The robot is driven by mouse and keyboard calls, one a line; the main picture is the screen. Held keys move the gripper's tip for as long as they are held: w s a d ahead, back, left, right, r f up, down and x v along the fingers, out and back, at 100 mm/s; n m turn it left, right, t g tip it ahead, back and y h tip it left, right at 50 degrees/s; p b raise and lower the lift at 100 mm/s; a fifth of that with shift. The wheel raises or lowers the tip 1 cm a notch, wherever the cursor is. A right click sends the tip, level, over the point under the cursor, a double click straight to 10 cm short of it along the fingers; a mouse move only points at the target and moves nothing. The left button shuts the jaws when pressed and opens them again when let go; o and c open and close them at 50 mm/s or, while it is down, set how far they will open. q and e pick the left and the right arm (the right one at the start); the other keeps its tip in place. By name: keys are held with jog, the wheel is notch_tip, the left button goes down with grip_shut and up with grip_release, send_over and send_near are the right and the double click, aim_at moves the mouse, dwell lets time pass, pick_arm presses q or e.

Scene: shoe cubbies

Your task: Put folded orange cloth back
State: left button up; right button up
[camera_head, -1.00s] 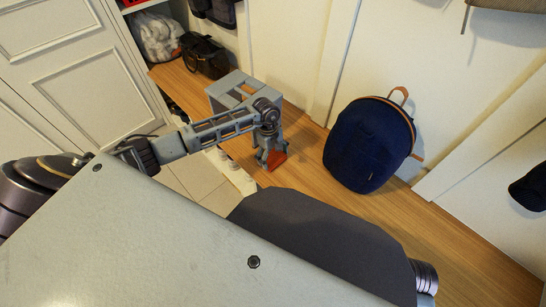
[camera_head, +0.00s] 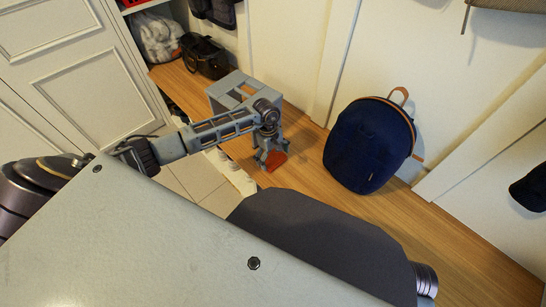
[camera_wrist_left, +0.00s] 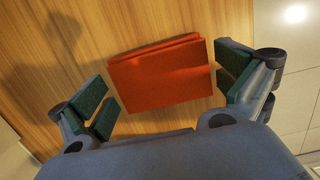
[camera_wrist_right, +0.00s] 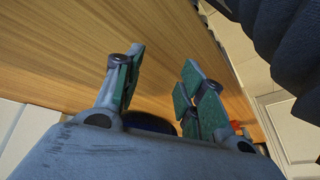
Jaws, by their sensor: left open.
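The folded orange cloth (camera_head: 277,160) lies on the wooden bench (camera_head: 312,178), left of the navy backpack. In the left wrist view the cloth (camera_wrist_left: 162,76) is a flat folded rectangle between the fingers of my left gripper (camera_wrist_left: 165,88). Those fingers are open, with a gap on the left side and the right fingertip close to the cloth's edge. In the head view my left gripper (camera_head: 271,158) is over the cloth and hides part of it. My right gripper (camera_wrist_right: 160,80) shows only in its own wrist view, with fingers apart and nothing between them.
A grey box-like frame (camera_head: 222,88) stands on the bench behind my left gripper. The navy backpack (camera_head: 368,145) leans on the wall to the right. A black bag (camera_head: 205,57) sits at the bench's far end. Shoes (camera_head: 236,174) stand below the front edge.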

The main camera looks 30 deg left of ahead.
aim_at(272, 156)
pick_arm(q)
jog(key=shift+r, duration=0.1)
pick_arm(e)
jog(key=shift+s+r, duration=0.1)
